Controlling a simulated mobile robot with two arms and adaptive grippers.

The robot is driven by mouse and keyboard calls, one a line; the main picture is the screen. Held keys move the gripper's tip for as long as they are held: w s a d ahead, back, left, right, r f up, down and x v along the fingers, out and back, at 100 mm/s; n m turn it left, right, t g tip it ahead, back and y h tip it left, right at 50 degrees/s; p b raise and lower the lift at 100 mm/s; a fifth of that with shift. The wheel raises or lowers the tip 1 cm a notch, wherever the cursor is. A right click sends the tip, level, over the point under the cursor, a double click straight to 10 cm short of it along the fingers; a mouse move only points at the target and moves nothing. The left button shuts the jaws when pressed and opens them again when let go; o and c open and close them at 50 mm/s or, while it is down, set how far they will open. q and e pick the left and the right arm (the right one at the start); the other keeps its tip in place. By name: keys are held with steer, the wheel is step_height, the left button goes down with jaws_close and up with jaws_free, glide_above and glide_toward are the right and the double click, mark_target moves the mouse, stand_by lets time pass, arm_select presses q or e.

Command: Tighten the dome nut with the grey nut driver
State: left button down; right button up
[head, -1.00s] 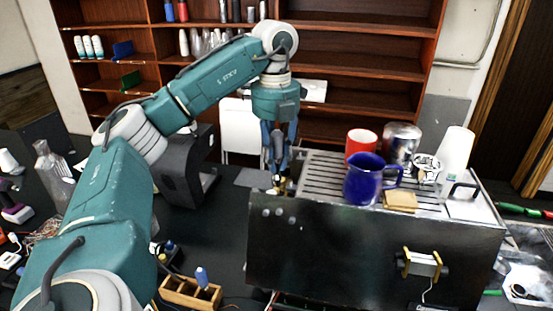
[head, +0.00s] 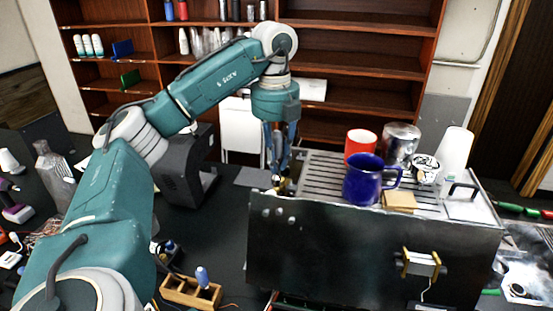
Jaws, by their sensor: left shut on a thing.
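My left gripper (head: 278,177) points straight down at the left end of the dark brewer housing (head: 370,250). Its fingers are shut on a slim tool, which I take to be the grey nut driver; the fingers hide most of it. A small brass-coloured part shows just below the fingertips, at the housing's top left edge. I cannot make out the dome nut itself, or whether the tool touches it. My right gripper is not in view.
A blue mug (head: 362,180), red cup (head: 361,142), metal can (head: 401,143), white cup stack (head: 456,152) and tan block (head: 398,201) stand on the housing. A wooden holder (head: 190,292) with a blue-handled tool stands front left. A dark machine (head: 185,170) stands behind the arm.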

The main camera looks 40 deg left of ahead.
arm_select(q)
steer(key=n, duration=0.9)
steer(key=shift+n, duration=0.6)
steer(key=n, duration=0.4)
steer(key=shift+n, duration=0.4)
steer(key=n, duration=0.5)
steer(key=shift+a, duration=0.1)
steer(key=n+b, duration=0.1)
steer(key=b, duration=0.4)
steer(key=shift+w+f, duration=0.1)
steer(key=shift+f, duration=0.1)
steer(key=shift+r+b, duration=0.15)
steer(key=shift+b, duration=0.15)
steer(key=shift+r, duration=0.1)
